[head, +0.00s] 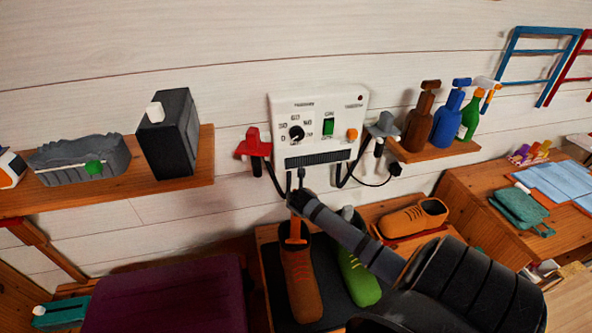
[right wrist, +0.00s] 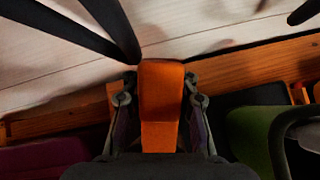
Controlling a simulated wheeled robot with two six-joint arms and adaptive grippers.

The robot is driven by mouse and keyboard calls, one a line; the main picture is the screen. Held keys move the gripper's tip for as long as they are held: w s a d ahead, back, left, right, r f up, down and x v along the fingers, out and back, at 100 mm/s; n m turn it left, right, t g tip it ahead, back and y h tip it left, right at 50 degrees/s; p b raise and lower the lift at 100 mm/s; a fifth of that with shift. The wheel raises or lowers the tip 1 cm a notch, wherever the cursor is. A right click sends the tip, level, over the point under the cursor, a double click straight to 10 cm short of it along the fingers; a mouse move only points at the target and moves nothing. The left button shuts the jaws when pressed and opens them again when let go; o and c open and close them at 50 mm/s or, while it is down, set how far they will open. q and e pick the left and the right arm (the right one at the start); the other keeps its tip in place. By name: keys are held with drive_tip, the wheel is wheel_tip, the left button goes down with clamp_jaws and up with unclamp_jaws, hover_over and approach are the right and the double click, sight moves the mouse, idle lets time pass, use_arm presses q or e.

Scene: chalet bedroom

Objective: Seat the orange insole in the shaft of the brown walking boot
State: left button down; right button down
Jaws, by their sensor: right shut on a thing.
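The brown walking boot (head: 301,288) stands on a dark mat (head: 277,300) at the lower middle of the head view, its dark shaft opening toward the wall. My right gripper (head: 300,201) is above that opening, shut on the orange insole (head: 295,229). The insole hangs down from it, its lower part at the boot's opening; I cannot tell how deep it reaches. In the right wrist view the insole (right wrist: 161,92) sits between the two fingers of the gripper (right wrist: 160,101). The boot is not clearly seen there. My left gripper is not in view.
A green boot (head: 358,277) stands close to the right of the brown one, partly behind my arm. An orange shoe (head: 412,217) lies further right. A white control box (head: 318,125) with hanging cables is on the wall behind. A purple block (head: 165,298) is at left.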

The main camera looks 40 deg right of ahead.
drive_tip(key=shift+r, duration=0.6)
drive_tip(key=s+a+r, duration=0.1)
drive_tip(key=r, duration=0.1)
drive_tip(key=s+r, duration=0.1)
drive_tip(key=r, duration=0.1)
drive_tip(key=s+a+r, duration=0.1)
drive_tip(key=r, duration=0.2)
drive_tip(key=shift+a, duration=0.3)
drive_tip(key=s+a+r, duration=0.5)
drive_tip(key=s+a, duration=0.2)
drive_tip(key=s, duration=0.1)
drive_tip(key=w+d+r+n+t+h+b, duration=0.3)
drive_tip(key=w+r+t+h+b, duration=0.2)
drive_tip(key=t+b, duration=0.4)
drive_tip(key=shift+w+r+t, duration=0.8)
drive_tip(key=shift+w+t, duration=0.1)
drive_tip(key=shift+t, duration=0.3)
drive_tip(key=shift+d, duration=0.1)
